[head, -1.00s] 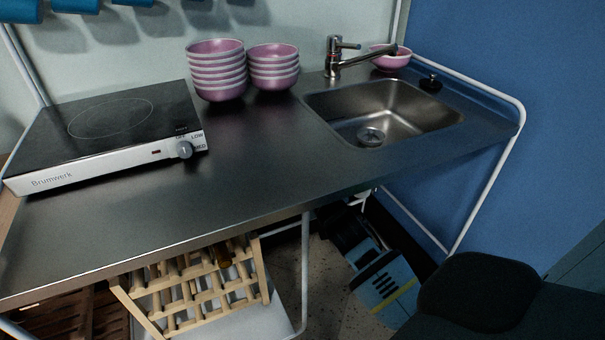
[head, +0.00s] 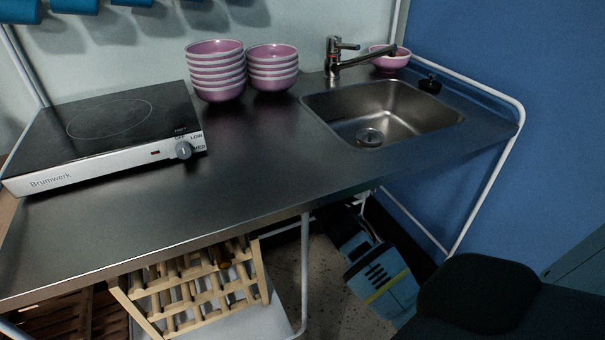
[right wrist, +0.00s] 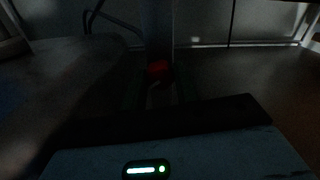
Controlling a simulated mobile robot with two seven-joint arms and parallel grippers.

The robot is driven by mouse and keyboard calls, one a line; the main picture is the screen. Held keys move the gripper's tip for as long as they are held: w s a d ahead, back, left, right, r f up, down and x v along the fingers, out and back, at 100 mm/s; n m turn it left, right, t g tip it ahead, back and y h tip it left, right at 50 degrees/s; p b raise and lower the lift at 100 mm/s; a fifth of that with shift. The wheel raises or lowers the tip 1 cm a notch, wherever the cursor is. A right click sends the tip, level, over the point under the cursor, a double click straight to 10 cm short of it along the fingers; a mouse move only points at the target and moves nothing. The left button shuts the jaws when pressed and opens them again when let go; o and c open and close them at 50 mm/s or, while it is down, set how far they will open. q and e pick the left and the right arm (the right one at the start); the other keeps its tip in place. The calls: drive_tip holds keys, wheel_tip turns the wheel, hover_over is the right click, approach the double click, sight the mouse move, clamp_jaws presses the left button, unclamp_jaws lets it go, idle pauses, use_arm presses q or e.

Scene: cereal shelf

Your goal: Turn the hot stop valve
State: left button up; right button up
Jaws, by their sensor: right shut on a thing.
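The wrist view is very dark. A small red thing (right wrist: 158,71), which looks like the hot stop valve's handle, sits in front of my right gripper (right wrist: 159,92). The gripper is shut on it, with dark fingers on either side. The valve body and pipe are too dark to make out. In the head view my right arm reaches under the counter, and the counter hides the valve and the fingertips. My left gripper is in neither view.
The steel counter (head: 240,190) lies above my right arm. It carries a hotplate (head: 110,120), stacked pink bowls (head: 215,75) and a sink (head: 390,110) with a faucet (head: 335,60). A wooden rack (head: 195,285) and white frame legs (head: 305,265) stand below. A blue wall is at right.

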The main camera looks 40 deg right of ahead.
drive_tip(key=shift+n+p, duration=1.6)
drive_tip(key=shift+n, duration=4)
drive_tip(key=o, duration=1)
drive_tip(key=shift+s, duration=0.1)
